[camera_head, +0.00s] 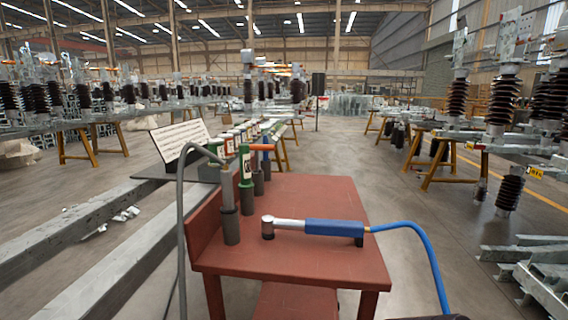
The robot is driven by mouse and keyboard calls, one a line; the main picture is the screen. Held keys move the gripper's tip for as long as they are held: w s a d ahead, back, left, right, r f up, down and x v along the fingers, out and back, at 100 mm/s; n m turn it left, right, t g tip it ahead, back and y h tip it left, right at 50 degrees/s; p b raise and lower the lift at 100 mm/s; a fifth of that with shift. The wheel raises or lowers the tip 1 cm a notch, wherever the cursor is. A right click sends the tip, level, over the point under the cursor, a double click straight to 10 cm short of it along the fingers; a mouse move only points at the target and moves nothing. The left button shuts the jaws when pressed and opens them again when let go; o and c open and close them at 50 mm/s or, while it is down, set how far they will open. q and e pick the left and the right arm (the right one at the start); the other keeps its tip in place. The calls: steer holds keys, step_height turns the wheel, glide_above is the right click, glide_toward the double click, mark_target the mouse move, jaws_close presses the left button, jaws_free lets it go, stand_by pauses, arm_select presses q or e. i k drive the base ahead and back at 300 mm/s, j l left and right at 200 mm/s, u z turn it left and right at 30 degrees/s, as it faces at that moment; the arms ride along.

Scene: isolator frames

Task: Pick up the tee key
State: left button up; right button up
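What looks like the tee key, a tool with an orange-red crossbar (262,147), stands upright toward the back left of the red table. Its lower part is in or behind dark grey cylindrical holders (258,181), so its shaft is mostly hidden. A green tool with a white label (245,165) stands in a holder just in front of it, to the left. Neither gripper can be made out in the head view.
A blue-handled tool (334,229) with a blue hose (415,238) lies across the red table (315,200). A grey-hosed tool (229,188) stands at the near left. The table's middle and back right are clear. Steel beams (85,210) lie left.

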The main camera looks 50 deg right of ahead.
mark_target(257, 147)
steer(key=z, duration=1.45)
steer(key=k+l+u, duration=0.35)
steer(key=k+u, duration=0.35)
steer(key=k, duration=0.15)
